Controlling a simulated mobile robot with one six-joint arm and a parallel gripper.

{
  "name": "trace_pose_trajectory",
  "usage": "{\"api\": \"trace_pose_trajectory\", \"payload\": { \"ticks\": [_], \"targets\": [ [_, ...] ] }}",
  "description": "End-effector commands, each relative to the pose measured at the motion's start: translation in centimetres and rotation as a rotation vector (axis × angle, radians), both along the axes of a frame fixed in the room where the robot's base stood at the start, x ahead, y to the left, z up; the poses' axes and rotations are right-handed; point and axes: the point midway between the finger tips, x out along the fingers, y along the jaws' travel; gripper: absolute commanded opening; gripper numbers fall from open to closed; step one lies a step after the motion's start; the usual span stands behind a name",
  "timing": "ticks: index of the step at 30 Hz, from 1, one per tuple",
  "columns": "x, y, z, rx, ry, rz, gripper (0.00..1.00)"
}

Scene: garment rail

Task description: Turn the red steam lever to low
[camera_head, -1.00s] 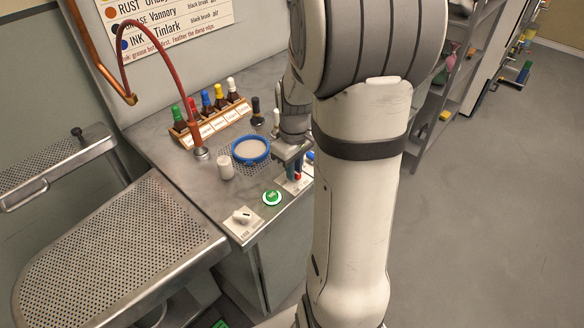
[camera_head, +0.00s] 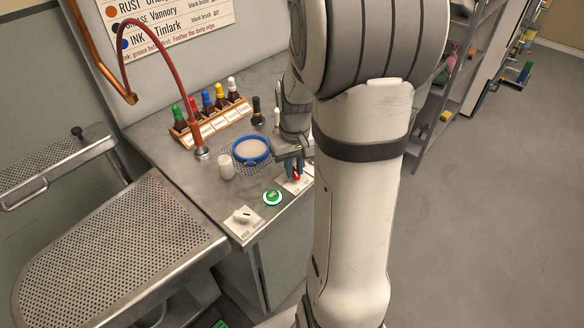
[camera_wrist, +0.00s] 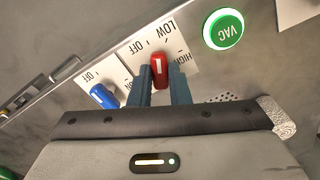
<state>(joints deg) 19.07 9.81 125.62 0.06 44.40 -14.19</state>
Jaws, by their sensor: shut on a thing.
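The red steam lever (camera_wrist: 159,70) stands on a white plate marked OFF, LOW and HIGH in the wrist view. My gripper (camera_wrist: 162,80) has its two blue-grey fingers on either side of the lever and is shut on it. In the head view my gripper (camera_head: 293,171) reaches down to the counter's front right, and only a little of the red lever (camera_head: 297,175) shows there.
A blue lever (camera_wrist: 103,96) on its own OFF plate is left of the red one. The green VAC button (camera_wrist: 224,29) is to the right.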

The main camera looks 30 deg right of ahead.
Motion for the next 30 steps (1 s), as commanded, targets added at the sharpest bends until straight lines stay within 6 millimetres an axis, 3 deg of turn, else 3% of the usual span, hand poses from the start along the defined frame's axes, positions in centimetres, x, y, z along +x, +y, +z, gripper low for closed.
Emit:
{"api": "trace_pose_trajectory", "payload": {
  "ticks": [13, 30],
  "targets": [
    [-0.43, 0.1, -0.31, 0.002, 0.015, -0.284, 0.0],
    [-0.48, 0.11, -0.36, 0.001, 0.017, -0.352, 0.0]
  ]
}}
